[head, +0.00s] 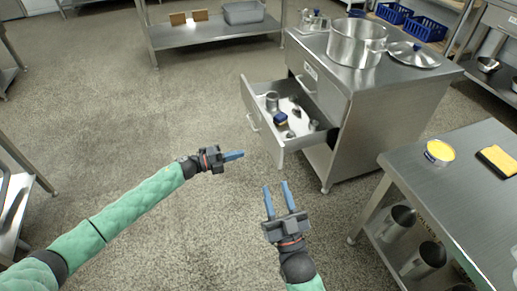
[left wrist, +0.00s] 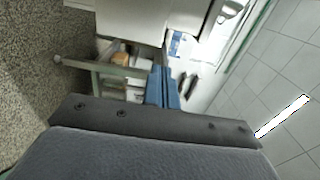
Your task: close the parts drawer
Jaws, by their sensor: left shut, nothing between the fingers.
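The parts drawer (head: 262,128) stands pulled out of the left side of a steel cabinet (head: 350,115) in the head view. It holds several small metal and dark parts, and a bar handle (head: 252,122) is on its front. My left gripper (head: 240,155) is shut and empty, left of the drawer front near its lower end, apparently apart from it. My right gripper (head: 276,185) is open and empty, below the drawer's near corner.
A large pot (head: 357,42) and a lid (head: 413,54) rest on the cabinet top. The floor (head: 110,120) left of the drawer is clear.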

